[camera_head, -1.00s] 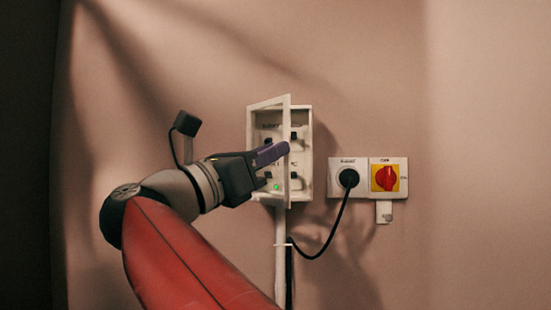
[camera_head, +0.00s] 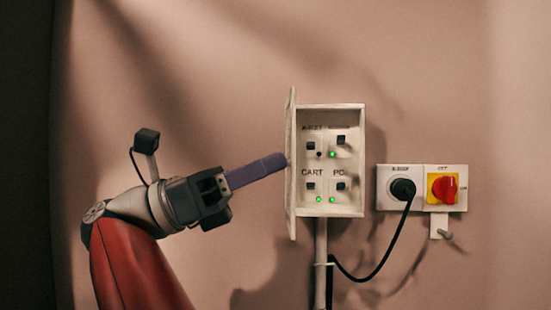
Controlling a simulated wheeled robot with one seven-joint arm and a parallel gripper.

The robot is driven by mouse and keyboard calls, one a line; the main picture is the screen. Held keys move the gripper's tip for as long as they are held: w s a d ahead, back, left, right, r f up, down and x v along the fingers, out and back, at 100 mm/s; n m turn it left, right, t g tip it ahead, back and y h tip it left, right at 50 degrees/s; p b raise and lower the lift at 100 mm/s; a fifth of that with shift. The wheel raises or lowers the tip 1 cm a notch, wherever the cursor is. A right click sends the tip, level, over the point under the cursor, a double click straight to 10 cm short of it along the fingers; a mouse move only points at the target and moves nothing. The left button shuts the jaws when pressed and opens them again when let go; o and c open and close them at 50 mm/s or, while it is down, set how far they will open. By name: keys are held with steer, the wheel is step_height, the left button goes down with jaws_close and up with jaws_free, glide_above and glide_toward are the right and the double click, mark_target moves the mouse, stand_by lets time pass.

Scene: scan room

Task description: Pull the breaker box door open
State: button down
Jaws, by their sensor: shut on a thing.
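The breaker box (camera_head: 331,109) is a white box on the wall, right of my gripper. Its door (camera_head: 291,165) stands wide open on the left side and shows almost edge-on. Inside are several black switches, small lights and labels, among them CART and PC. My gripper (camera_head: 284,161) reaches in from the left, its purple fingers closed together at the door's outer side. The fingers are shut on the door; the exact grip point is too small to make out.
Right of the box are a socket plate (camera_head: 385,200) with a black plug (camera_head: 403,189) and a red rotary switch (camera_head: 445,189) on yellow. A black cable (camera_head: 383,262) loops from the plug below the box. A pipe (camera_head: 320,260) runs down from the box. The wall left is bare.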

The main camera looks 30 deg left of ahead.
stand_by(0.4)
steer(key=c, duration=1.3)
jaws_free()
steer(key=shift+c, duration=0.2)
steer(key=shift+w, duration=0.1)
